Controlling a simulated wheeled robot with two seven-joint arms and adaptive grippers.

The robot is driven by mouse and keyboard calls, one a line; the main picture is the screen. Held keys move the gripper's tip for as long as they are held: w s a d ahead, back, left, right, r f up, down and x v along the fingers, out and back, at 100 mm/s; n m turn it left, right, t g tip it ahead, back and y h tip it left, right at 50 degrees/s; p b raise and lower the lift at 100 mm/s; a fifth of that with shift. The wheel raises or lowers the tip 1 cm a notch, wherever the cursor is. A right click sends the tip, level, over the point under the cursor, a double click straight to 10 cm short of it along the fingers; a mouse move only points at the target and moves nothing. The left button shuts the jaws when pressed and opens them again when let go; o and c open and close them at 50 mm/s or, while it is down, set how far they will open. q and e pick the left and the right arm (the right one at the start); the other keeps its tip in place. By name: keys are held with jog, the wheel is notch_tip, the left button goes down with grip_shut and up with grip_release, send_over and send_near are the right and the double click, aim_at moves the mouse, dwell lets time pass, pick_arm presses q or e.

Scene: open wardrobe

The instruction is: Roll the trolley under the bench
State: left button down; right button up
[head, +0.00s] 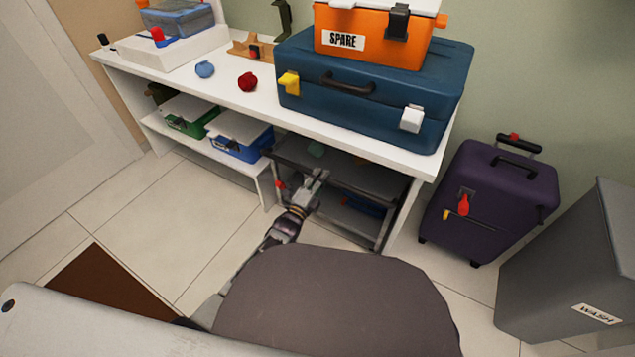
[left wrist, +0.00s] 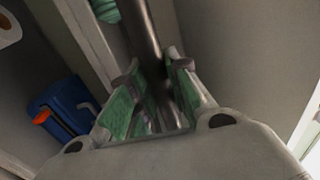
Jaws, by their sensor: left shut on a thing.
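The trolley (head: 365,176) is a grey two-shelf cart with a dark frame. In the head view it stands in the open bay below the right part of the white bench (head: 185,92), largely beneath the bench top. My left gripper (head: 318,182) is at the trolley's near side. In the left wrist view its green-padded fingers (left wrist: 157,95) are shut on a dark round bar (left wrist: 142,35) of the trolley. A small green thing lies on the trolley's upper shelf and a blue thing on its lower one. My right gripper is out of view.
A green box (head: 185,121) and a blue box (head: 232,150) stand on the low shelf left of the trolley. A purple suitcase (head: 485,200) and a grey bin (head: 560,265) stand right. A blue case (head: 320,107) sits on the bench.

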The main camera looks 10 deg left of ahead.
pick_arm(q)
jog(key=shift+w+r, duration=0.1)
jog(key=shift+w, duration=0.05)
jog(key=c, duration=1.6)
grip_release()
jog(key=shift+d, duration=0.1)
jog(key=shift+o, duration=1.2)
jog(key=shift+w, duration=0.15)
jog(key=shift+o, duration=0.2)
jog(key=v, duration=1.2)
jog(key=shift+n+y, duration=0.3)
